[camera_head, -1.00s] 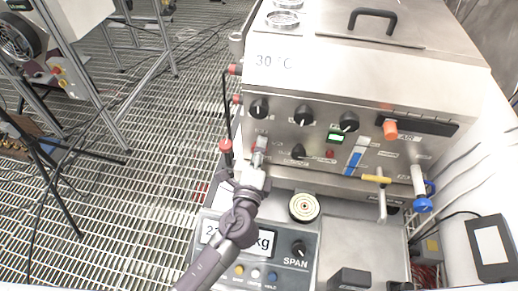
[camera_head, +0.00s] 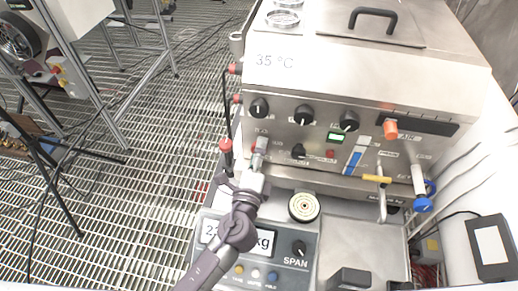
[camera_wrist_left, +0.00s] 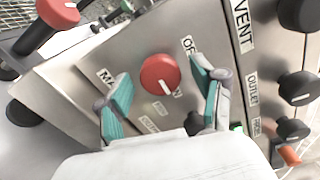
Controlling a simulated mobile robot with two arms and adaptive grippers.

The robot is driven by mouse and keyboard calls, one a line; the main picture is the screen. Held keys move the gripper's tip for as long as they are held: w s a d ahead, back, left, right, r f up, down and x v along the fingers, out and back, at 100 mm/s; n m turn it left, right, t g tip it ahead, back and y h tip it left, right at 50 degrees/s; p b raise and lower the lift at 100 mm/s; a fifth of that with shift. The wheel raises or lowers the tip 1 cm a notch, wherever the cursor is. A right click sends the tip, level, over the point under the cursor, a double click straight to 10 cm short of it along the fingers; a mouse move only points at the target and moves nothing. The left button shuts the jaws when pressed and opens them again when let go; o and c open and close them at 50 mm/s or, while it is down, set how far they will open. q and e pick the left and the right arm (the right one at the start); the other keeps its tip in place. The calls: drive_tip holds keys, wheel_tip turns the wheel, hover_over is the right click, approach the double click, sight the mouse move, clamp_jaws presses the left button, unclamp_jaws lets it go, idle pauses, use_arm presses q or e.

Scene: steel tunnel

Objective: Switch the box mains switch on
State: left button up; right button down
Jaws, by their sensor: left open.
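The steel box (camera_head: 400,70) fills the upper right of the head view. Its mains switch, a round red knob (camera_wrist_left: 160,75) with a white pointer mark, shows in the left wrist view beside labels partly reading "MA" and "OF". My left gripper (camera_wrist_left: 162,92) is open, with one teal-padded finger on each side of the red knob. Both fingers look apart from it. In the head view, my left gripper (camera_head: 260,151) is at the lower left of the box front and hides the knob.
Black knobs (camera_head: 304,115) line the box front. Red-capped fittings (camera_head: 226,146) stick out at its left edge. A yellow-handled valve (camera_head: 377,179) and a blue valve (camera_head: 422,205) are at right. Below lies a scale panel with a SPAN knob (camera_head: 299,248). Grating floor (camera_head: 150,150) is open at left.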

use_arm(q)
drive_tip(key=s+a, duration=0.2)
drive_tip(key=s, duration=0.9)
drive_tip(key=shift+a, duration=0.1)
